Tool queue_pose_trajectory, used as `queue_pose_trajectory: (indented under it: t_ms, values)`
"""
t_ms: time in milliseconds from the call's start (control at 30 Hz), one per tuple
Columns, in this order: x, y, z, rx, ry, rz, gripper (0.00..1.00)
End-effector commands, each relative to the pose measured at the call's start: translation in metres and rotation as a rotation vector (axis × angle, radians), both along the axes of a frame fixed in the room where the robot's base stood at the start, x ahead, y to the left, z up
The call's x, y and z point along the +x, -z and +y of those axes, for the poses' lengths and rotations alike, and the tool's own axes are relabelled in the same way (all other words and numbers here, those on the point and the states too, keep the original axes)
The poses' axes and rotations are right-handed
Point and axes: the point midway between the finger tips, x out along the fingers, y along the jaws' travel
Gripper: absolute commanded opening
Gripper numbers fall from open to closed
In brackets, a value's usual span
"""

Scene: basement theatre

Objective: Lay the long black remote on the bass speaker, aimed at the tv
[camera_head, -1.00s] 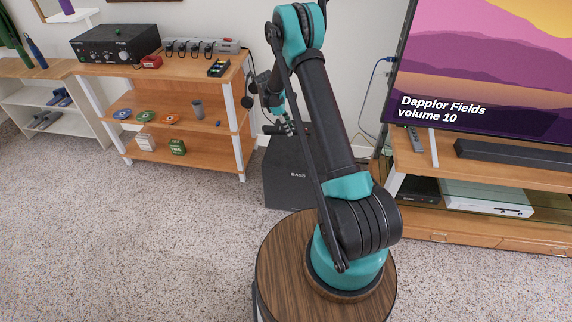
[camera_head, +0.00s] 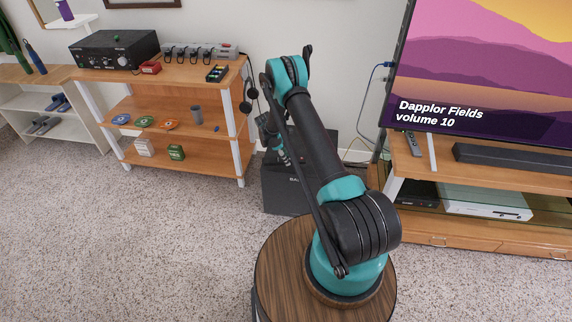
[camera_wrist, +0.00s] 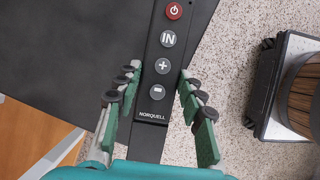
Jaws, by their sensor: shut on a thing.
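The long black remote (camera_wrist: 162,60) runs up the middle of the wrist view, with a red power button, IN, plus and minus buttons and the name NORQUELL. My gripper (camera_wrist: 160,78) is shut on it, one finger at each side. Its top end leaves the picture. Below it is the flat black top of the bass speaker (camera_wrist: 70,55), near one edge; I cannot tell whether they touch. In the head view my gripper (camera_head: 284,160) is low over the bass speaker (camera_head: 285,198), partly hidden by my arm, and the remote is not discernible. The tv (camera_head: 480,65) is at the right.
A wooden shelf unit (camera_head: 165,108) with an amplifier (camera_head: 115,50) stands left of the speaker. The tv stand (camera_head: 470,232) on the right holds a grey remote (camera_head: 413,143) and a soundbar (camera_head: 510,158). Cables hang behind the speaker. Carpet lies in front.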

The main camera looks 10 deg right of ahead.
Motion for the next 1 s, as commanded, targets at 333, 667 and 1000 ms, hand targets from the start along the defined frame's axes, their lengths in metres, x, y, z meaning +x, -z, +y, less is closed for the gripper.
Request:
queue_pose_trajectory:
  t_ms: [333,667,1000]
  values:
    - [0.0,0.034,0.0,0.0,0.0,0.0,0.08]
    - [0.0,0.041,0.0,0.0,0.0,0.0,0.08]
    - [0.0,0.043,0.0,0.0,0.0,0.0,0.6]
